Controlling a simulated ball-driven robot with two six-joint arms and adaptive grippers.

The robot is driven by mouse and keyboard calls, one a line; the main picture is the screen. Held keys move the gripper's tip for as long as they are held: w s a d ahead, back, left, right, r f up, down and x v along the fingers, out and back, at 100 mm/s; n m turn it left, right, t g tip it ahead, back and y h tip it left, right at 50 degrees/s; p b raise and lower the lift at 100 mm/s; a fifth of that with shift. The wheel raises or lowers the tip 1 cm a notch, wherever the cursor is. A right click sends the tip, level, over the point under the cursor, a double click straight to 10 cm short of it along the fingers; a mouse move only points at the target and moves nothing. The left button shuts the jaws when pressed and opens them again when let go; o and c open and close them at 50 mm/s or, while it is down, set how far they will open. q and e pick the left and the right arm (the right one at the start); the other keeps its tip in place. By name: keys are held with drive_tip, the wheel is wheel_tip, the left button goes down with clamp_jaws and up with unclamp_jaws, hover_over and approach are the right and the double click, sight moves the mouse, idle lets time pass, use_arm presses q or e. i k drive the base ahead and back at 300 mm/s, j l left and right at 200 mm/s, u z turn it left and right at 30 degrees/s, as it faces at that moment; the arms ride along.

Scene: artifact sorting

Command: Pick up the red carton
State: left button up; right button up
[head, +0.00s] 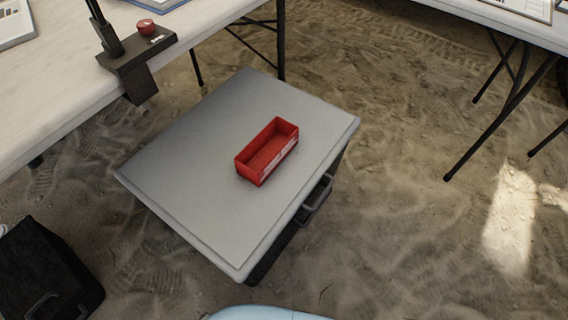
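The red carton (262,172) is an open-topped rectangular box with pale markings on its front long side. It sits upright on the grey top of a low case (205,165), right of the middle of that top. The carton looks empty inside. Neither of my grippers shows in the head view, and nothing touches the carton.
A pale table (60,75) with a dark clamp-like stand (138,65) is at the upper left. Another table with dark legs (490,115) is at the upper right. A black case (45,270) lies at the lower left. Sandy ground (400,220) on the right is clear.

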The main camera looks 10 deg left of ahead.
sight(256, 162)
drive_tip(key=j+u, duration=0.2)
drive_tip(key=j, duration=0.4)
drive_tip(key=j+u, duration=0.1)
drive_tip(key=j, duration=0.3)
drive_tip(key=i+j+u, duration=0.1)
drive_tip(key=j, duration=0.25)
